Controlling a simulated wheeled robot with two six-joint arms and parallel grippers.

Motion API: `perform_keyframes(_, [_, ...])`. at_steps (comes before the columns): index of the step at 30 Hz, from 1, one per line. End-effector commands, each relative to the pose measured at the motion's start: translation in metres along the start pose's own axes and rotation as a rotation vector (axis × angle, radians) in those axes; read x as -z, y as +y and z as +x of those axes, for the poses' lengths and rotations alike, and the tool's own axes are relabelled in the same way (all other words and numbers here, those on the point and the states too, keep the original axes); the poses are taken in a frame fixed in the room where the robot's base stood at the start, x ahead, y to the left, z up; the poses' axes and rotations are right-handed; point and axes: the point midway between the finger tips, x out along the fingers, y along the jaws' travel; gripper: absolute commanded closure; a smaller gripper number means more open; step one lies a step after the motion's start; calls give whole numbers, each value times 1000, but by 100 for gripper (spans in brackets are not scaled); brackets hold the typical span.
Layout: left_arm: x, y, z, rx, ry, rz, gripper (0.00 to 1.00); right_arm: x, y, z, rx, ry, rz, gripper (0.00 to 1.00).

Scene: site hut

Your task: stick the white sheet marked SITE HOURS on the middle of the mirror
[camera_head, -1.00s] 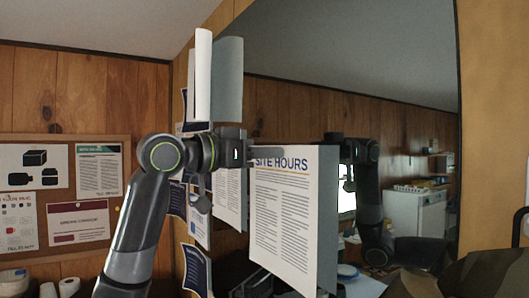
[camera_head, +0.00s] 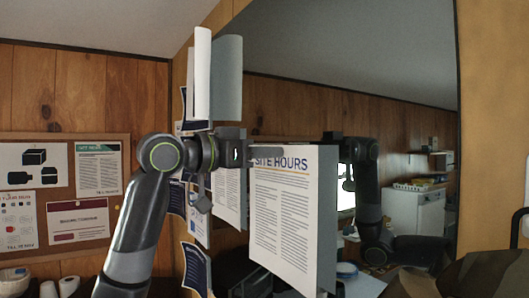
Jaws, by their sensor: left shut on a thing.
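The white sheet marked SITE HOURS (camera_head: 282,215) hangs upright, close in front of the mirror (camera_head: 345,40), with its printed side towards me. My left gripper (camera_head: 262,153) is shut on the top left part of the sheet. The sheet's reflection is partly seen behind its right edge, together with the reflection of my arm. I cannot tell whether the sheet touches the glass. My right gripper is not in view.
A cork board (camera_head: 120,155) with several papers is on the wood wall at the left. A white paper roll (camera_head: 202,75) stands out near the mirror's left edge. More printed sheets hang beside the mirror. White rolls (camera_head: 68,287) are at bottom left.

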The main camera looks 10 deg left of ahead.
Motion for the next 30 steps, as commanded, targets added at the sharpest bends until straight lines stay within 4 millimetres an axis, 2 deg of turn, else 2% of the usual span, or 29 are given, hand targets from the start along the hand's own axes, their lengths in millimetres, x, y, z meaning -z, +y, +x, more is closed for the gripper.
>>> perform_keyframes(30, [1,0,6,0,1,0,100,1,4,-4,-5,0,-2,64])
